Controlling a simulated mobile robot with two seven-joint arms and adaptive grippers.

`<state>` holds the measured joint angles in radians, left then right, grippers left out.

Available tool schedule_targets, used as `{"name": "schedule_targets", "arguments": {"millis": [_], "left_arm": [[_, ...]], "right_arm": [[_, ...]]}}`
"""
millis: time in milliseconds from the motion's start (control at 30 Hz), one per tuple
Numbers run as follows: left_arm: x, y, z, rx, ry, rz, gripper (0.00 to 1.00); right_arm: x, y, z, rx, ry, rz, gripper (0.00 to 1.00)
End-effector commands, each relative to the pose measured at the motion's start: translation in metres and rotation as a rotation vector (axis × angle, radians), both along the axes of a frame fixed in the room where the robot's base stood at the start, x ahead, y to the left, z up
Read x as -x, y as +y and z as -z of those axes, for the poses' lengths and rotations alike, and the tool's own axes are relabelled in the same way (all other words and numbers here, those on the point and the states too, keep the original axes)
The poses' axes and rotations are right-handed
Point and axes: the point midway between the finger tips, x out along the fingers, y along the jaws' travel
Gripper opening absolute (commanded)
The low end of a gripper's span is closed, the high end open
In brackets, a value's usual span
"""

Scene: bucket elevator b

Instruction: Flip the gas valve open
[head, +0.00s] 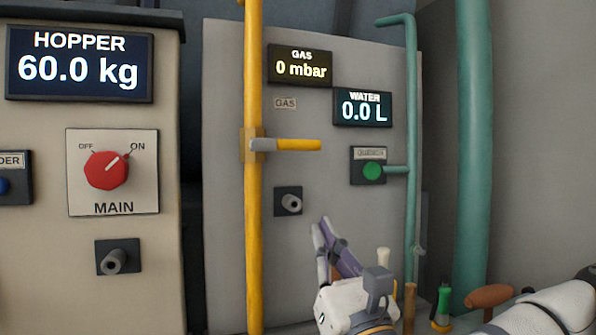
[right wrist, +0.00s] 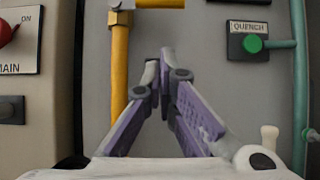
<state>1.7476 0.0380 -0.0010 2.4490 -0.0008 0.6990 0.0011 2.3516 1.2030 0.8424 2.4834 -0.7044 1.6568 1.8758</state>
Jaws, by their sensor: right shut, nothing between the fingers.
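The gas valve's lever (head: 290,145) is yellow with a grey root and lies level, pointing right across the upright yellow gas pipe (head: 254,230). In the right wrist view, part of the lever (right wrist: 160,3) shows at the top edge, beside the brass valve body (right wrist: 120,18). The gas display (head: 300,67) reads 0 mbar. My right gripper (head: 319,225) is shut and empty, below and slightly right of the lever's end and apart from it. In the right wrist view its fingertips (right wrist: 159,62) meet below the lever. My left gripper is out of view.
A green quench button (head: 372,170) and a thin green pipe (head: 411,120) are to the right. A grey knob (head: 291,203) sits below the lever. The hopper cabinet (head: 40,180), with a red main switch (head: 106,170) turned toward ON, stands left. Tool handles (head: 490,296) stick up at lower right.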

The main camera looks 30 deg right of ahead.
Motion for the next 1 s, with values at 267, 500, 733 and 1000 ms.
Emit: {"name": "schedule_targets", "arguments": {"millis": [267,500,733,1000], "left_arm": [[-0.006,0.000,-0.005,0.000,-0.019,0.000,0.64],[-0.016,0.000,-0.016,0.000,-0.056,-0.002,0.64],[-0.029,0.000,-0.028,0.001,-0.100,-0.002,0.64],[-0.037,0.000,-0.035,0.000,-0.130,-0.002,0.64]], "right_arm": [[-0.013,-0.003,-0.013,0.003,-0.005,0.001,0.00],[-0.055,-0.013,-0.044,0.004,-0.008,0.001,0.00],[-0.081,-0.020,-0.080,0.003,-0.012,0.000,0.00],[-0.087,-0.021,-0.097,0.002,-0.003,0.000,0.00]]}}
